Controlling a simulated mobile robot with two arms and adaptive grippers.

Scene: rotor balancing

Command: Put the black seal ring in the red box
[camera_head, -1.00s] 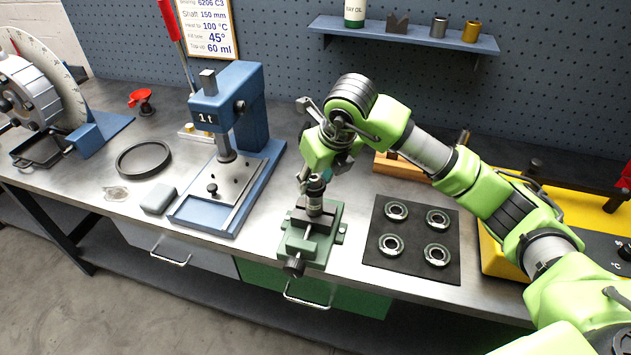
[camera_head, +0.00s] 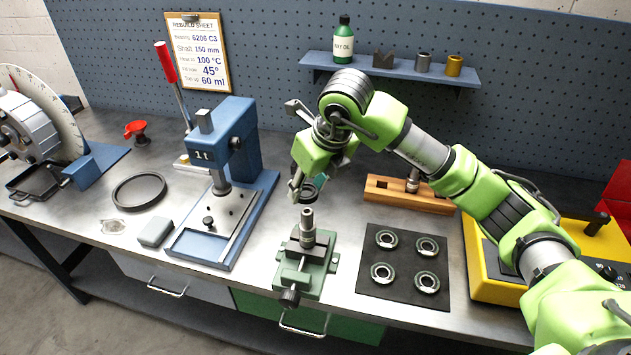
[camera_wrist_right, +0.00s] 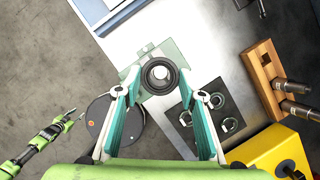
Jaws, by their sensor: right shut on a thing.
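My right gripper (camera_head: 310,188) is above the green vise (camera_head: 318,278), with its fingers pointing down. In the right wrist view, its teal-padded fingers (camera_wrist_right: 160,90) are shut on a black ring (camera_wrist_right: 160,66). The ring appears to be the black seal ring. A grey shaft stands upright in the vise, below the gripper and apart from it. A red box (camera_head: 618,202) is partly visible at the right edge of the head view; its inside is hidden. My left gripper (camera_wrist_right: 68,114) shows small in the right wrist view; its jaws are unclear.
Several bearings lie on a black mat (camera_head: 402,292) right of the vise. A wooden block (camera_head: 425,197) and a yellow device (camera_head: 480,270) stand farther right. A blue press (camera_head: 237,150) and a large black ring (camera_head: 139,207) are to the left.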

